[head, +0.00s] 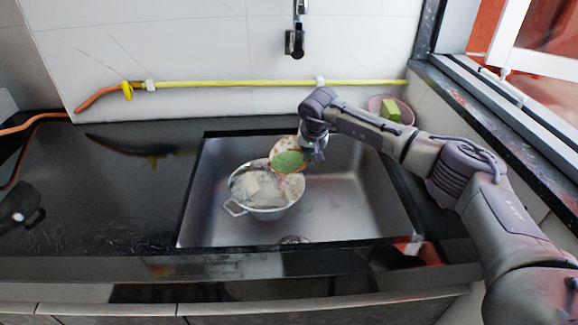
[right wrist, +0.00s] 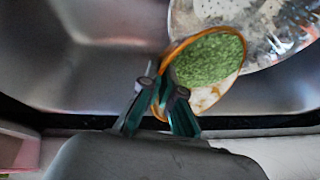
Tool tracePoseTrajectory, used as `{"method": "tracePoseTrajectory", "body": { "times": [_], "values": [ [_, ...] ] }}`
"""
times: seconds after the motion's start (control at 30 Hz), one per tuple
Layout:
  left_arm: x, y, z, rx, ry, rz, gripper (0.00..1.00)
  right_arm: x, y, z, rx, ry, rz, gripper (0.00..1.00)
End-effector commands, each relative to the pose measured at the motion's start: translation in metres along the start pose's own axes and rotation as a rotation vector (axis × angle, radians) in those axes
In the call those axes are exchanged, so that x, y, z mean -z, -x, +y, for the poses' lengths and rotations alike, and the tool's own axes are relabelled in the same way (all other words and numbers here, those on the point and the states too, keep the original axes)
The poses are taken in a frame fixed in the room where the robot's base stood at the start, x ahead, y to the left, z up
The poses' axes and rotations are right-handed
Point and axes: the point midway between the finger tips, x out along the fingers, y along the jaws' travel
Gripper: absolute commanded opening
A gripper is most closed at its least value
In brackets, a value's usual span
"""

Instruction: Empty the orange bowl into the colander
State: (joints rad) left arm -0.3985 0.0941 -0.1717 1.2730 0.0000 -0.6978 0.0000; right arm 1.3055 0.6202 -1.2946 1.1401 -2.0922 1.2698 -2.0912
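The orange bowl (head: 284,147) is held over the back right rim of the colander, tilted toward it. Green grainy contents lie inside the bowl, and the orange rim (right wrist: 238,62) shows in the right wrist view. The metal colander (head: 262,203) stands in the sink, below and to the left of my right gripper. Its perforated inside (right wrist: 225,12) shows in the right wrist view. My right gripper (head: 313,152) is shut on the bowl's rim; its fingers (right wrist: 162,95) pinch the near edge. My left gripper is not in view.
The steel sink (head: 350,205) has free room to the right of the colander. A pink bowl with a green sponge (head: 391,110) sits at the back right corner. A faucet (head: 295,40) hangs above, and a yellow hose (head: 230,84) runs along the wall.

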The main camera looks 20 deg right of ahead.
Motion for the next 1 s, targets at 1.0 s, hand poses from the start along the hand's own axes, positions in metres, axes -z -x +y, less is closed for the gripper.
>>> {"method": "tracePoseTrajectory", "body": {
  "times": [1.0],
  "values": [
    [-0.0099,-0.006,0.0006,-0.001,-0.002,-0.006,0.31,-0.002,0.004,-0.0041,-0.063,0.038,0.076,0.0]
  ]
}}
